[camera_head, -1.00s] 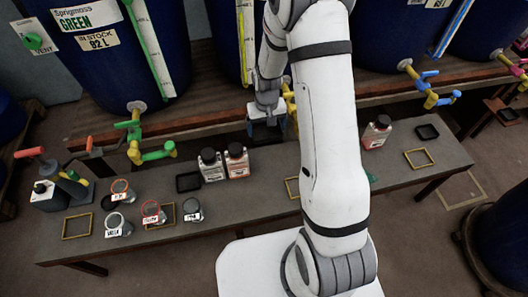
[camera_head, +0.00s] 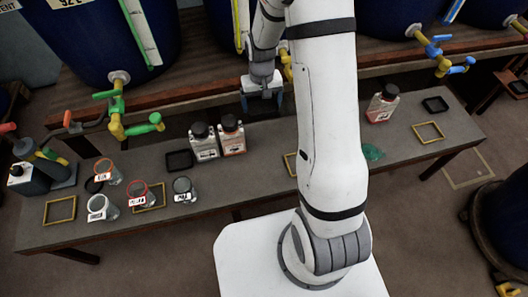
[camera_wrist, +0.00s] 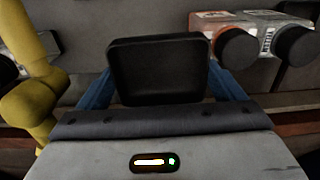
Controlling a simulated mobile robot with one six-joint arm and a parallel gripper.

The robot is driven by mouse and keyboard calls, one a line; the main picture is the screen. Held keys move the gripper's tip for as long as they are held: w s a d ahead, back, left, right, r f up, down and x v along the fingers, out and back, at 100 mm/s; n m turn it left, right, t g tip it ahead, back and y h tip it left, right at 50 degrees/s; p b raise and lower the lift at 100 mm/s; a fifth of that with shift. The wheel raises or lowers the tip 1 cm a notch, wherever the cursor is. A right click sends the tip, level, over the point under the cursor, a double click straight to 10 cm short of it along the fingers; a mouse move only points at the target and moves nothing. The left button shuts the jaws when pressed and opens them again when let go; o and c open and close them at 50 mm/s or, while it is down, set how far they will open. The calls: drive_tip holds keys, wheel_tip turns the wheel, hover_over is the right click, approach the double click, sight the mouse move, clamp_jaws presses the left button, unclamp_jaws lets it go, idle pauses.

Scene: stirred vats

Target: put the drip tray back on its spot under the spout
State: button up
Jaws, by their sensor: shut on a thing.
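My gripper (camera_head: 263,98) is shut on a black square drip tray, its blue fingers on either side of it. In the wrist view the tray (camera_wrist: 158,70) sits between the fingers, its flat recessed face toward the camera. In the head view the tray is hard to make out against the dark bench edge. The gripper is at the back of the bench, beside a yellow spout (camera_head: 287,68) partly hidden by my arm. That spout's pipe (camera_wrist: 30,90) shows close at the left in the wrist view. A yellow outlined spot (camera_head: 289,163) on the bench is half hidden by my arm.
Two capped bottles (camera_head: 204,143) (camera_head: 231,135) stand left of my arm, another (camera_head: 382,103) right. Other black trays (camera_head: 180,160) (camera_head: 435,104) and yellow outlines (camera_head: 60,210) (camera_head: 428,130) lie on the bench (camera_head: 240,185). Several jars (camera_head: 102,208) crowd the left. A green patch (camera_head: 372,152) lies right of my arm.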

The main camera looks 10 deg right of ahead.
drive_tip(key=b, duration=1.5)
hover_over(263, 144)
wheel_tip(263, 144, down, 10)
drive_tip(key=shift+f, duration=0.25)
wheel_tip(263, 144, down, 10)
drive_tip(key=b, duration=0.3)
drive_tip(key=shift+a+r, duration=0.1)
drive_tip(key=shift+r, duration=0.1)
drive_tip(key=shift+f, duration=0.2)
drive_tip(key=o, duration=0.7)
drive_tip(key=shift+o, duration=0.2)
drive_tip(key=shift+r, duration=0.1)
